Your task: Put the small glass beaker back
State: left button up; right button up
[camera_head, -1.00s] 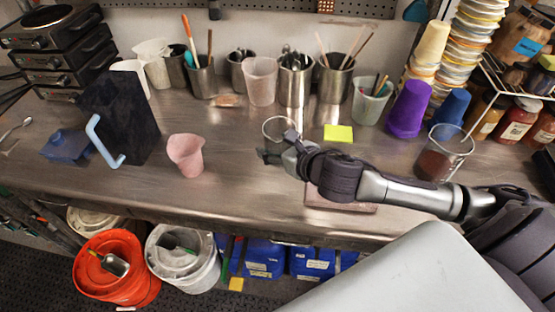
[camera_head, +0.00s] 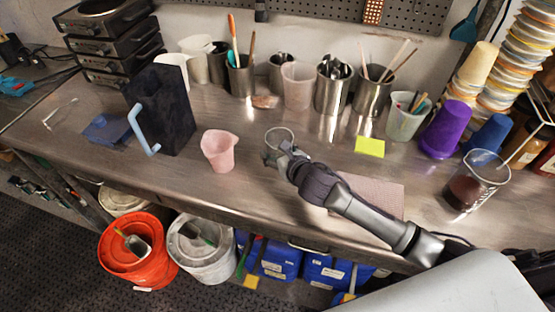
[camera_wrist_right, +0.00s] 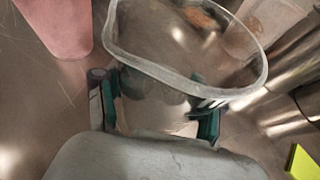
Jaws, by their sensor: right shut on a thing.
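The small glass beaker (camera_head: 279,134) is clear and looks empty. It is above the middle of the steel bench, right of the pink cup (camera_head: 219,151). My right gripper (camera_head: 283,153) is shut around its near side. In the right wrist view the beaker's rim (camera_wrist_right: 190,84) fills the top middle, and the fingers of my right gripper (camera_wrist_right: 157,112) lie on either side of its wall. I cannot tell if its base touches the bench. My left gripper is not in view.
A larger beaker with dark red liquid (camera_head: 475,182) stands at the right. A yellow note (camera_head: 369,147) and a pink mat (camera_head: 375,193) lie on the steel bench (camera_head: 245,200). Steel pots (camera_head: 333,88) and cups line the back. A dark block (camera_head: 163,118) stands left. Bare bench surrounds the pink cup.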

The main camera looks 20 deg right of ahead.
notch_tip(320, 180, down, 4)
jog(key=shift+r, duration=0.25)
jog(key=shift+f, duration=0.1)
jog(key=shift+f, duration=0.15)
jog(key=o, duration=1.4)
jog(key=shift+o, duration=0.2)
